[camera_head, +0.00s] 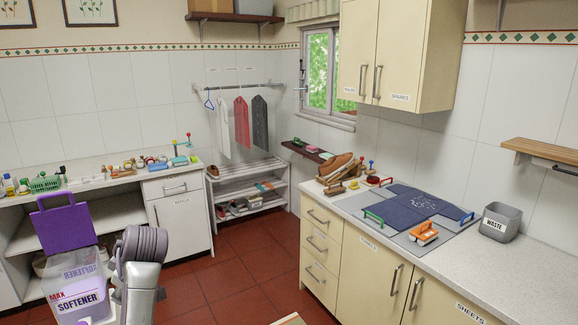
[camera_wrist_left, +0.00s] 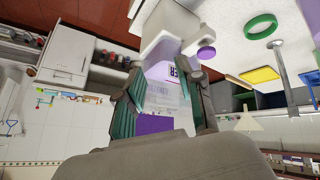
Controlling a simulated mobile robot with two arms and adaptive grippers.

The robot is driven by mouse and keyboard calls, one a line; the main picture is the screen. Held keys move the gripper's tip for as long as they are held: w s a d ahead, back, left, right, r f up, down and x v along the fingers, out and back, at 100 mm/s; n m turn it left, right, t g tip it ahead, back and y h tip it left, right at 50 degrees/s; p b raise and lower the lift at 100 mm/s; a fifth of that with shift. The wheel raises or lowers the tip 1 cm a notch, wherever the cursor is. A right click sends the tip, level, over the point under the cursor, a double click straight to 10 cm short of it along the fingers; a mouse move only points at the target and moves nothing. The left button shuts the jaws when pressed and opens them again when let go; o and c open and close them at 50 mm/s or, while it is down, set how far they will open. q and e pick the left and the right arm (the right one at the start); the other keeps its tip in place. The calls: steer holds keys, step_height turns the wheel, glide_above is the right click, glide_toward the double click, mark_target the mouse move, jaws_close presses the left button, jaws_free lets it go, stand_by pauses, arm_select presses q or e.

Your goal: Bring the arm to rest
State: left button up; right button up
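The softener container (camera_head: 78,291) is a see-through tub with a label reading MAX SOFTENER. It stands upright at the lower left of the head view, with a purple upper part (camera_head: 65,228) raised above it. My left arm is just right of it, and its gripper is not clearly visible there. In the left wrist view my left gripper (camera_wrist_left: 159,82) has its two green-padded fingers apart. A see-through surface and a purple part (camera_wrist_left: 155,125) show between them. Contact with the fingers cannot be made out. My right gripper is not in view.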

arm_select(q)
steer(key=s+d+f+m+h, duration=0.1)
steer(key=s+d+f+m, duration=0.25)
steer(key=s+f, duration=0.4)
steer(key=s+d+f+m+h, duration=0.1)
steer(key=s+d+f+m, duration=0.1)
steer(key=s+f+m, duration=0.5)
steer(key=s+d+f+m+h, duration=0.2)
steer(key=s+d+m, duration=0.25)
steer(key=s, duration=0.55)
steer(key=s+d+f+m+h, duration=0.25)
steer(key=s+d, duration=0.35)
steer(key=s, duration=0.4)
step_height(320, 180, down, 33)
steer(key=s+g+b, duration=0.1)
steer(key=g+b, duration=0.1)
steer(key=b, duration=0.4)
steer(key=s+a+f+m+b, duration=0.1)
steer(key=s+a+f+b, duration=0.2)
steer(key=s+f, duration=1.4)
step_height(320, 180, down, 3)
steer(key=shift+r+g+b, duration=0.2)
steer(key=shift+g+b, duration=0.2)
steer(key=shift+b, duration=0.3)
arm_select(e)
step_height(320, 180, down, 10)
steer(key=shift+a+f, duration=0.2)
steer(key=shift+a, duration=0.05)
